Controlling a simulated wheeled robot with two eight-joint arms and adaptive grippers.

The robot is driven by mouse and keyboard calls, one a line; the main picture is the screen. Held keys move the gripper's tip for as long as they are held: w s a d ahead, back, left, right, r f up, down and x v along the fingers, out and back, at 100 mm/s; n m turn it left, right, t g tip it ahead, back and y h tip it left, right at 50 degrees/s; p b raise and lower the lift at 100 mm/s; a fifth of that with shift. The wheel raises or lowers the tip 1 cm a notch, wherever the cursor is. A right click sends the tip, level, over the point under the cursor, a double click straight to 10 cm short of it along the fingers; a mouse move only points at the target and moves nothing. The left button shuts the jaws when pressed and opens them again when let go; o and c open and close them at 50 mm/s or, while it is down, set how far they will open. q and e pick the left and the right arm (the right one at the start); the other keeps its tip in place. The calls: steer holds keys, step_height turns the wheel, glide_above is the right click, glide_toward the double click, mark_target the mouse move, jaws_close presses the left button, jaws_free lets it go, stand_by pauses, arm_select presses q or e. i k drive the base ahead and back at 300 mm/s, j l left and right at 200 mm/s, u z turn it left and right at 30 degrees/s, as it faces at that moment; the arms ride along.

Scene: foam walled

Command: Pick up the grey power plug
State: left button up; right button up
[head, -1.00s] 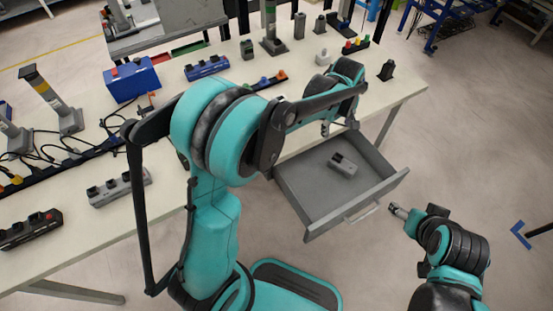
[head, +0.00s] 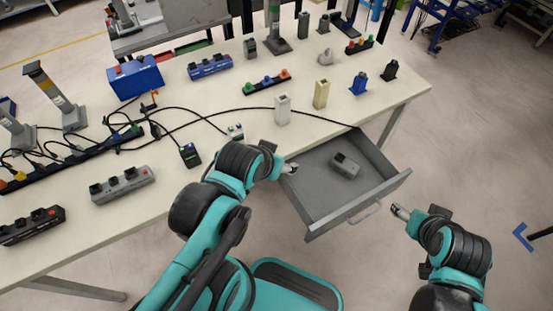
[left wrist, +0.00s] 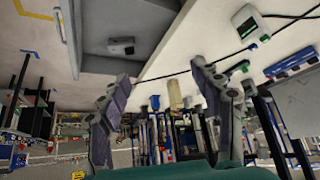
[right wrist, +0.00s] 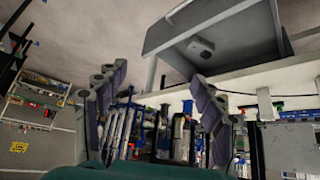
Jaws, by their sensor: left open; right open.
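A small grey block that looks like the grey power plug (head: 345,165) lies in the open grey drawer (head: 325,205) below the table edge. It also shows in the left wrist view (left wrist: 121,46) and the right wrist view (right wrist: 200,48). My left gripper (head: 288,168) is at the drawer's left rear side, left of the plug and apart from it. Its fingers (left wrist: 160,76) are spread with nothing between them. My right gripper (head: 399,212) is right of the drawer's front, outside it. Its fingers (right wrist: 160,75) are spread and empty.
The table (head: 240,125) above the drawer carries a white block (head: 283,109), a cream block (head: 321,93), a blue block (head: 358,84) and a black block (head: 390,70). The drawer's walls and handle (head: 364,212) surround the plug.

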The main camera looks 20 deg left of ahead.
mark_target(78, 154)
steer(key=u, duration=2.6)
steer(key=z, duration=0.45)
steer(key=i+j+z, duration=0.4)
steer(key=j+z, duration=0.15)
steer(key=j, duration=0.15)
steer(key=i+j+z, duration=0.1)
steer(key=j+z, duration=0.2)
steer(key=i+j, duration=0.1)
steer(key=j, duration=0.55)
steer(key=i+j, duration=0.15)
steer(key=j, duration=0.2)
